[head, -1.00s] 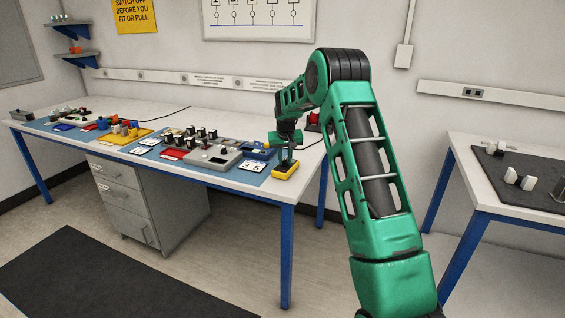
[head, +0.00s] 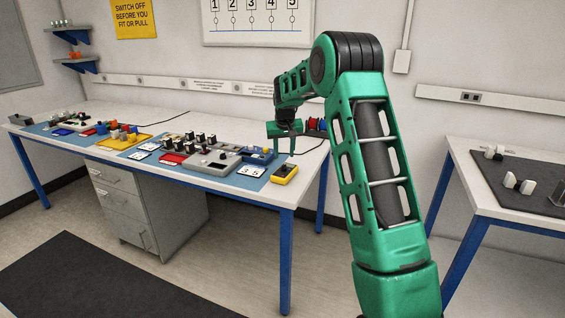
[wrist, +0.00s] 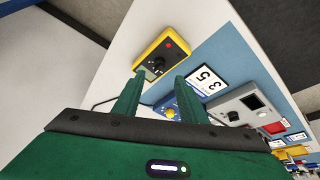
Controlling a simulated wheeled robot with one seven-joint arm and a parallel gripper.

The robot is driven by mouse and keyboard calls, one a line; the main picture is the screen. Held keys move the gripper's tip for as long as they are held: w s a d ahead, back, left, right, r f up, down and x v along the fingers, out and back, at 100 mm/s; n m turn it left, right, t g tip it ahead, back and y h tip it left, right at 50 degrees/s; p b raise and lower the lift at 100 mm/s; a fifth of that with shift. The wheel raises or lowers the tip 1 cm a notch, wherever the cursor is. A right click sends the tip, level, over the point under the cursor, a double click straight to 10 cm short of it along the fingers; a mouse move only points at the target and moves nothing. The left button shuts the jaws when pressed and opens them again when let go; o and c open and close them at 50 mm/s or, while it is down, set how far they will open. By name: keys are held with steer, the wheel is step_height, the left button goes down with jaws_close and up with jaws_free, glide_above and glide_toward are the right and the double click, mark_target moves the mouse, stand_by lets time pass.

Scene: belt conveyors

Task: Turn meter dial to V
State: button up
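In the wrist view the meter (wrist: 179,56) shows a dark face with a black dial (wrist: 157,63), a red spot and a grey display. The dial's lettering and pointer are too small to read. My gripper (head: 284,136) is above and behind the meter, apart from it. In the wrist view its two green fingers (wrist: 160,79) stand apart with nothing between them.
A card marked 3 5 (head: 251,171), a blue box (head: 258,156) with a yellow knob and a grey box (head: 214,159) lie left of the meter. Red and blue reels (head: 316,124) stand behind my gripper. A second table (head: 478,180) is at the right.

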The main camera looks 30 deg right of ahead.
steer(key=shift+v, duration=1.45)
steer(key=s+a+r+m+g, duration=0.1)
steer(key=s+r, duration=0.2)
steer(key=s, duration=1.1)
steer(key=s+a+r+g, duration=0.1)
steer(key=s+r, duration=0.2)
steer(key=s, duration=1.2)
steer(key=s+a+f, duration=0.2)
steer(key=s, duration=0.6)
steer(key=s+a+f+g+y, duration=0.1)
steer(key=s+a, duration=0.2)
steer(key=s, duration=0.6)
steer(key=s+a+f+m+g+y, duration=0.1)
steer(key=s+a+f, duration=0.1)
steer(key=s, duration=0.7)
steer(key=shift+s+a+f, duration=0.2)
steer(key=shift+a+f, duration=0.15)
steer(key=shift+a, duration=0.25)
